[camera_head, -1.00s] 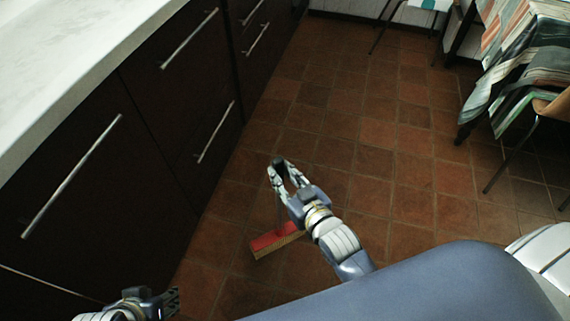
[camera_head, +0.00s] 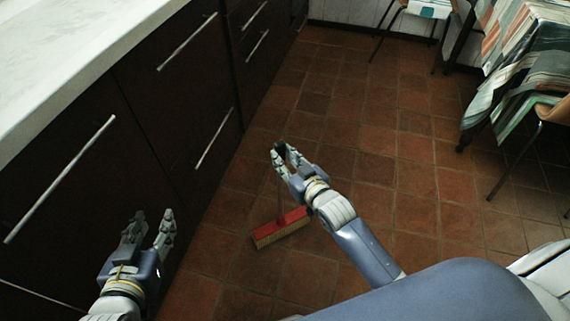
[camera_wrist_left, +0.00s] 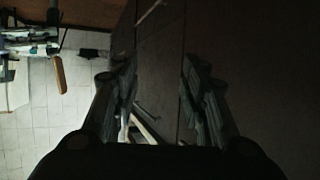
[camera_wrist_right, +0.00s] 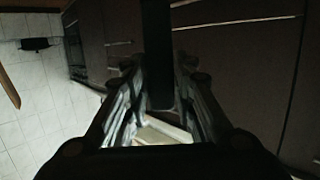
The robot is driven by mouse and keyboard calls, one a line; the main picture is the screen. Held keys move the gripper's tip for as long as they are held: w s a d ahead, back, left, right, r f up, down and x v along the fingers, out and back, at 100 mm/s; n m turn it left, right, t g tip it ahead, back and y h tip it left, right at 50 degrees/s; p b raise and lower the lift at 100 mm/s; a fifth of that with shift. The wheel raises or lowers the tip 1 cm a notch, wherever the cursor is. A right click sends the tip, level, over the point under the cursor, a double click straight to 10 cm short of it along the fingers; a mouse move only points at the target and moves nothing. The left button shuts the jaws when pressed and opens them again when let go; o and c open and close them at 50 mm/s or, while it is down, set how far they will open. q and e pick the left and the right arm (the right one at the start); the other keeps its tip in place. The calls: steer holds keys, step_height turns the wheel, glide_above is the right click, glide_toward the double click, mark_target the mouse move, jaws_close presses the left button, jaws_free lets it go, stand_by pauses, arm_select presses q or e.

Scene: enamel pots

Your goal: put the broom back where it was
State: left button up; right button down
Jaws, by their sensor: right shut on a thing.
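The broom has a red head (camera_head: 281,226) with pale bristles, low over or on the tiled floor; whether it touches cannot be told. Its handle rises to my right gripper (camera_head: 287,152), which is shut on the dark upper end. In the right wrist view the dark handle (camera_wrist_right: 157,60) stands between the fingers. My left gripper (camera_head: 150,226) is open and empty, in front of the dark cabinets at lower left. In the left wrist view nothing shows between its fingers (camera_wrist_left: 158,88).
Dark drawer cabinets (camera_head: 150,125) with metal handles run along the left under a pale countertop (camera_head: 75,60). A table with a striped cloth (camera_head: 510,75) and chairs (camera_head: 545,120) stand at the right. The tiled floor (camera_head: 390,150) between them is clear.

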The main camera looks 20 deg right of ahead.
arm_select(q)
steer(key=shift+w+d+r+t+h, duration=0.15)
steer(key=shift+w+r+t, duration=0.2)
steer(key=shift+r, duration=0.3)
steer(key=shift+w+d+r+t+h, duration=0.1)
steer(key=shift+w+d+r+t, duration=0.2)
steer(key=shift+r, duration=0.35)
steer(key=shift+w+d+r+t+h, duration=0.1)
steer(key=shift+w+r+t, duration=0.2)
steer(key=shift+r+t, duration=0.25)
arm_select(e)
steer(key=shift+f, duration=0.75)
arm_select(q)
steer(key=shift+r, duration=0.1)
steer(key=shift+b, duration=0.3)
arm_select(e)
steer(key=shift+f, duration=0.15)
steer(key=c, duration=1.3)
jaws_free()
arm_select(q)
steer(key=shift+r, duration=0.2)
